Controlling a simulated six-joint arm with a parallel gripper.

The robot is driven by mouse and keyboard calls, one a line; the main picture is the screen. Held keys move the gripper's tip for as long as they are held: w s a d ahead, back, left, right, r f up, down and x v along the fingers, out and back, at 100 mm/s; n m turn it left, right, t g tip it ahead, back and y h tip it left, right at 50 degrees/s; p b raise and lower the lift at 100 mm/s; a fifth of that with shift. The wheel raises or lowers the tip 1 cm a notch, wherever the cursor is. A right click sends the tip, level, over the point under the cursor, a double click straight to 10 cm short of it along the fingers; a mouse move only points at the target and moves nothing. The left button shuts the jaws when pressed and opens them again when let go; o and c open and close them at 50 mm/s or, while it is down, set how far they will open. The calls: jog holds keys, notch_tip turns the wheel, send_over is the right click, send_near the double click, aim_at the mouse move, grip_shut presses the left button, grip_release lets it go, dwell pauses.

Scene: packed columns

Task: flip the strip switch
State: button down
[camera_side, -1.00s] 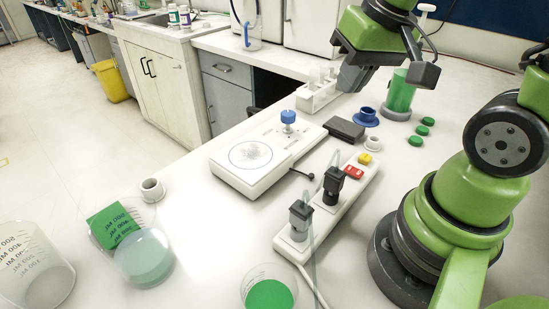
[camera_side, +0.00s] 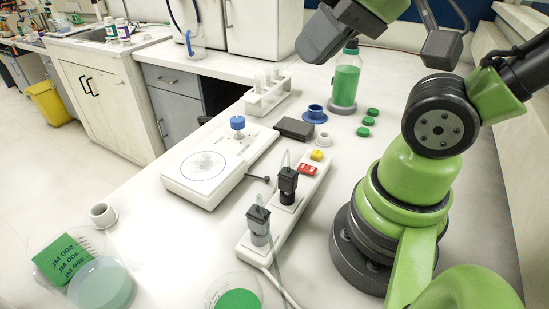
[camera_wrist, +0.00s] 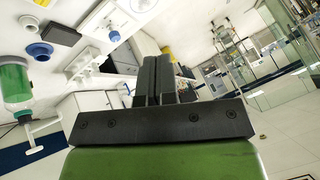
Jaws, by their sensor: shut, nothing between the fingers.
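The white power strip (camera_side: 246,243) lies on the bench in the middle of the side view, running from lower left to upper right. A red switch (camera_side: 307,169) and a yellow piece (camera_side: 317,155) sit at its far end. I cannot make out the strip in the wrist view. My gripper (camera_side: 308,46) is up in the air beyond the strip's far end, touching nothing. In the wrist view its dark fingers (camera_wrist: 158,80) are together and empty. Which way the switch is tipped is too small to tell.
A stirrer plate (camera_side: 190,190) and a black box (camera_side: 294,129) lie left of the strip. A green bottle (camera_side: 345,82), a blue ring piece (camera_side: 315,114) and several green caps (camera_side: 368,121) stand beyond it. A tube rack (camera_side: 267,97) is farther back. Beakers are at the front.

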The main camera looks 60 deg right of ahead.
jog(key=w+d+r+n+t+h, duration=0.3)
jog(key=w+d+n+h, duration=0.4)
jog(key=w+d, duration=0.5)
jog(key=n+g+y, duration=0.8)
jog(key=n+g, duration=0.2)
jog(key=n, duration=0.5)
send_over(313, 171)
jog(key=d, duration=0.4)
notch_tip(313, 171, down, 16)
jog(key=shift+a, duration=0.15)
jog(key=x, duration=1.2)
jog(key=shift+s+f, duration=0.1)
jog(key=shift+s, duration=0.05)
jog(key=shift+d+f, duration=0.2)
jog(key=shift+f, duration=0.6)
